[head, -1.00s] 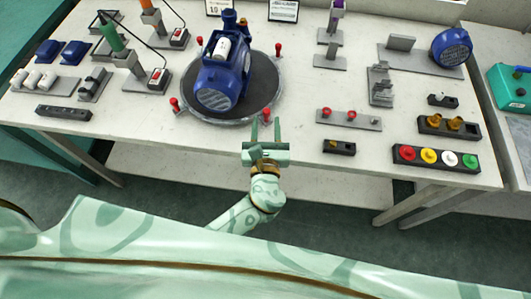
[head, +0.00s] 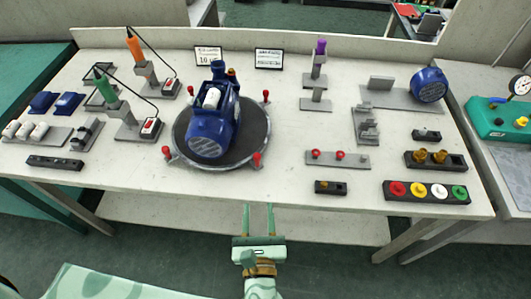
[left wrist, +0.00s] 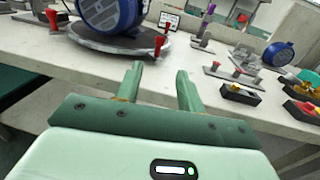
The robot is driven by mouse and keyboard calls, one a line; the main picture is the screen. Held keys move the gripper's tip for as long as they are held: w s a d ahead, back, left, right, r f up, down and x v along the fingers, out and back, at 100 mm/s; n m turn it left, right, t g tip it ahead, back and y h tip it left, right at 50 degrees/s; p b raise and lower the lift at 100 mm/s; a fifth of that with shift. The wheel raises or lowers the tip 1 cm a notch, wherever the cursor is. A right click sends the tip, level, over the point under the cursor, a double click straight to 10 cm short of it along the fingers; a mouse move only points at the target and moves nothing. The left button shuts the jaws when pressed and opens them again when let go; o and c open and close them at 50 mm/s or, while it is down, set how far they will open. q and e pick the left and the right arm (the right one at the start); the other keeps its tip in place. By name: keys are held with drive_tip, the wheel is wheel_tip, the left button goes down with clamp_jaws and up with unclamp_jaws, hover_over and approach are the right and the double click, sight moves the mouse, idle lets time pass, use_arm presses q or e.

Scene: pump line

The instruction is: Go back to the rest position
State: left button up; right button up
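My left gripper (head: 258,222) is in front of the table's front edge, below the round turntable in the head view. Its two green fingers point toward the table and stand apart with nothing between them. It also shows in the left wrist view (left wrist: 158,82), open and empty, with the table edge beyond the fingertips. My right gripper is in neither view. A blue pump (head: 208,128) with a white cylinder on it stands on the dark round turntable (head: 250,128). The turntable's rim carries several red-knobbed clamps.
The white table (head: 110,190) holds tools and parts. At its front right are a button strip (head: 427,192), a small black block (head: 331,187) and a plate with red rings (head: 338,160). A teal case (head: 500,118) stands on the right-hand table. The floor before the table is clear.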

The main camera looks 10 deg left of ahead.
use_arm(q)
drive_tip(key=s+a+f+n+g, duration=0.3)
drive_tip(key=s+f+n+g, duration=0.1)
drive_tip(key=f, duration=0.5)
drive_tip(key=s+a+f+n+g, duration=0.3)
drive_tip(key=s+a+f, duration=0.15)
drive_tip(key=f, duration=0.55)
drive_tip(key=s+a+f+n+g, duration=0.3)
drive_tip(key=s+f+n+g, duration=0.1)
drive_tip(key=f, duration=0.5)
drive_tip(key=s+a+f+n+g+h, duration=0.1)
drive_tip(key=s+a+f+n+g, duration=0.2)
drive_tip(key=s+n, duration=0.6)
drive_tip(key=s+a+f+n+g+h, duration=0.2)
drive_tip(key=s+a+f+n, duration=0.3)
drive_tip(key=s+n, duration=0.4)
drive_tip(key=s+f+g, duration=0.1)
drive_tip(key=s, duration=0.1)
drive_tip(key=shift+s+a+n, duration=0.15)
drive_tip(key=shift+s+n, duration=0.15)
drive_tip(key=shift+n, duration=0.1)
